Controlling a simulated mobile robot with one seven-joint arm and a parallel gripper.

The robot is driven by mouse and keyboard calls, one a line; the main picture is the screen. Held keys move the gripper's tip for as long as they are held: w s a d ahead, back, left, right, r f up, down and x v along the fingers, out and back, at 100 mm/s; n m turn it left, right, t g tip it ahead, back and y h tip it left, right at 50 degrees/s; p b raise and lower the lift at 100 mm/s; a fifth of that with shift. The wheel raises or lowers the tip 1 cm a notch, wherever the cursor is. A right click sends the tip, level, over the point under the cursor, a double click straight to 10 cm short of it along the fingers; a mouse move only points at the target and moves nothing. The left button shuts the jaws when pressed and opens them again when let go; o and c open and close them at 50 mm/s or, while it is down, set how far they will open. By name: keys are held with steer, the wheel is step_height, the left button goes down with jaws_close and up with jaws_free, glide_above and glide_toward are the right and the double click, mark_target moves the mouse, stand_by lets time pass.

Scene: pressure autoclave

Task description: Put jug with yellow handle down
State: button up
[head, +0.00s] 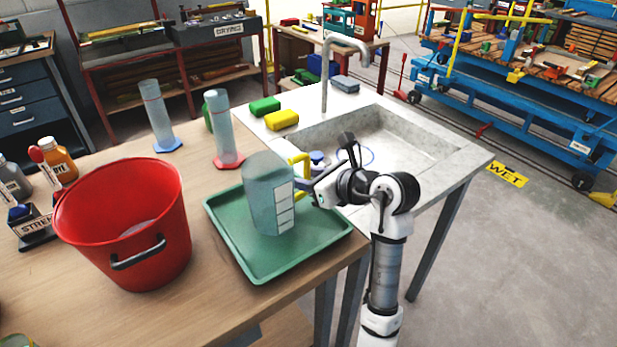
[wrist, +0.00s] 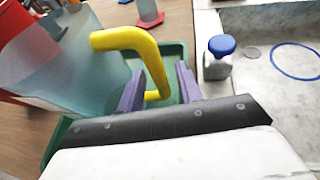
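The jug (head: 268,200) is a clear bluish vessel with a white label panel and a yellow handle (head: 301,160). It looks upright on the green tray (head: 262,271), its base within the rim. My gripper (head: 304,185) is at the handle, on the jug's right side. In the wrist view the purple fingers of my gripper (wrist: 158,68) stand apart on both sides of the yellow handle (wrist: 150,55), with gaps showing beside it. The jug (wrist: 75,65) fills the left of that view, and its base is partly hidden there.
A red bucket (head: 120,225) stands left of the tray. Two tall cylinders, one with a blue base (head: 156,115) and one with a red base (head: 222,128), stand behind. A sink (head: 385,140) with a tap (head: 325,75) lies to the right, with yellow (head: 282,119) and green sponges on its edge.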

steer(key=b+v, duration=0.2)
steer(key=v, duration=0.9)
steer(key=shift+d+f, duration=0.1)
steer(key=shift+s+d+r, duration=0.2)
steer(key=shift+s+d, duration=0.05)
steer(key=shift+s, duration=0.05)
